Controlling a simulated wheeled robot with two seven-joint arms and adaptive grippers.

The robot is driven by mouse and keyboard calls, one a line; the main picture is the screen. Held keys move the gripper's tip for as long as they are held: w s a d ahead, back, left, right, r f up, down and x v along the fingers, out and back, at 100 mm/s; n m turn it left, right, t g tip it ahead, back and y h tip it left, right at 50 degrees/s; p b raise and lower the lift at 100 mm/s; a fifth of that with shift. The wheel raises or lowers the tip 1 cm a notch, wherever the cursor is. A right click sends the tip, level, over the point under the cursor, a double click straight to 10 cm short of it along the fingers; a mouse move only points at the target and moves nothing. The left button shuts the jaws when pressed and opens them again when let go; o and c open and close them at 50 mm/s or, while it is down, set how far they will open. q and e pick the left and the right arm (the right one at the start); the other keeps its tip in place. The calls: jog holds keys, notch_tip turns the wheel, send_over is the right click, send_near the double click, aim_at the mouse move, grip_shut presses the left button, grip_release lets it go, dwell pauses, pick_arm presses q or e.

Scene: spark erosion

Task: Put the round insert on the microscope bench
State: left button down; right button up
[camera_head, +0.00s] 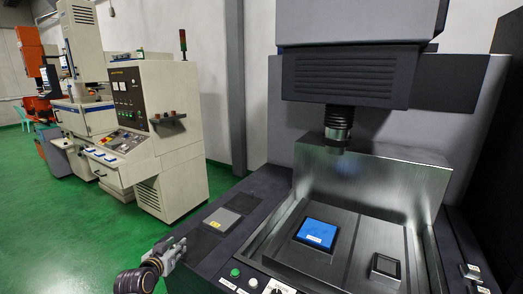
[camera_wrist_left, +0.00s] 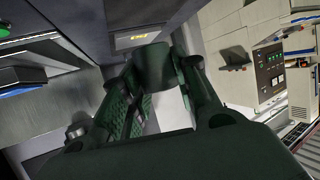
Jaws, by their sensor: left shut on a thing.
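My left gripper (camera_head: 176,247) shows at the lower left of the head view, beside the near-left edge of the large grey machine. In the left wrist view the fingers of this gripper (camera_wrist_left: 165,85) are closed around a dark, rounded piece at their tips, which looks like the round insert (camera_wrist_left: 172,66). Its far side is hidden, and I cannot make it out clearly in the head view. I cannot identify a microscope bench in either view. My right gripper is not in view.
The grey machine's bed (camera_head: 345,240) holds a blue block (camera_head: 317,233) and a dark square piece (camera_head: 386,266), under a hanging head (camera_head: 339,124). A flat grey plate (camera_head: 222,219) lies on its left ledge. A beige control cabinet (camera_head: 155,110) stands left; green floor (camera_head: 60,235) is open.

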aim_at(173, 246)
pick_arm(q)
jog(key=shift+s, duration=0.2)
jog(key=shift+s+r, duration=0.15)
jog(key=shift+w+a+r+n+y, duration=0.4)
jog(key=shift+w+r+y, duration=0.1)
jog(key=shift+r, duration=0.1)
jog(key=shift+n+y, duration=0.3)
jog(key=shift+y, duration=0.1)
notch_tip(173, 246, up, 6)
jog(key=shift+r, duration=0.15)
jog(key=s+d+f+b, duration=0.1)
jog(key=s+d+f, duration=0.4)
jog(key=s+d, duration=0.25)
jog(key=s+d+f+b, duration=0.1)
jog(key=s+f, duration=0.7)
jog(key=f, duration=0.4)
jog(key=shift+s+d+f+h+b, duration=0.3)
jog(key=shift+s+d+h+b, duration=0.05)
jog(key=shift+s+d+h, duration=0.05)
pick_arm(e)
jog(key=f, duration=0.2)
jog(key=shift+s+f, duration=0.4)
